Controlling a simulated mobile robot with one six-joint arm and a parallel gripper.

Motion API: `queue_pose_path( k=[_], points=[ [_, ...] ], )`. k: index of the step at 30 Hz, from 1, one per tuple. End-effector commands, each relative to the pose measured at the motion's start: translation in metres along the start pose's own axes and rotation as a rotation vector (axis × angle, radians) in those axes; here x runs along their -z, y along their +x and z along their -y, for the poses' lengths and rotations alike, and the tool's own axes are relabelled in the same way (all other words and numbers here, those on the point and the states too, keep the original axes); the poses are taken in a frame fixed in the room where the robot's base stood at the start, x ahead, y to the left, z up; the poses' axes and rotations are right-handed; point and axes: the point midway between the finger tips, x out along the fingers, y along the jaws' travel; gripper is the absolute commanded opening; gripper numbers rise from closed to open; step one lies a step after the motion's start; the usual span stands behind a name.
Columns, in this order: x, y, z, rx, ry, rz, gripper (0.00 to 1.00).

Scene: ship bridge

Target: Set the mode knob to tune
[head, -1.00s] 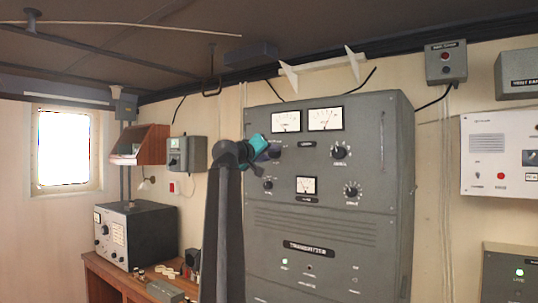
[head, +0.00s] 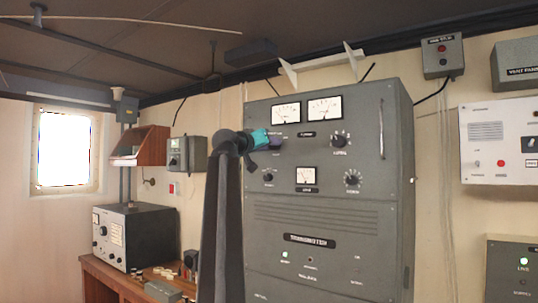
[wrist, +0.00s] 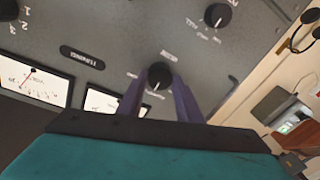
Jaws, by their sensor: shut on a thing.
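The grey transmitter cabinet (head: 330,222) stands in the middle of the head view, with meters and several black knobs on its face. My gripper (head: 279,144) is at the cabinet's upper left, under the left meter. In the wrist view, its two purple fingers (wrist: 160,92) are shut on a black knob (wrist: 159,75) with a white pointer line. The small lettering around this knob is too blurred to read. In the head view my gripper hides it. A second black knob (wrist: 217,15) with position labels is close by; it also shows below my gripper in the head view (head: 267,177).
Two meters (wrist: 32,81) lie close to my gripper. Other knobs (head: 339,139) are on the panel's right side. A desk (head: 125,283) with a radio set (head: 135,237) stands at the left. Wall boxes (head: 443,57) hang at the right.

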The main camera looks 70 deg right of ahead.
Motion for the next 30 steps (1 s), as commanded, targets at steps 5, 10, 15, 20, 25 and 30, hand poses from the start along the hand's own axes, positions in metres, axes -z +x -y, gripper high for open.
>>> queue_pose_path(
  k=[5,10,15,20,25,30],
  points=[
    [-0.0032,0.0005,0.0024,-0.007,0.101,-0.010,0.10],
    [-0.0023,0.0001,0.0018,-0.014,0.191,-0.018,0.10],
    [-0.0016,0.0001,0.0017,-0.018,0.260,-0.023,0.10],
    [-0.0010,0.0000,0.0014,-0.021,0.302,-0.026,0.10],
    [-0.0005,-0.0001,0.0011,-0.022,0.320,-0.027,0.10],
    [-0.0005,-0.0004,0.0008,-0.022,0.323,-0.028,0.10]
  ],
)
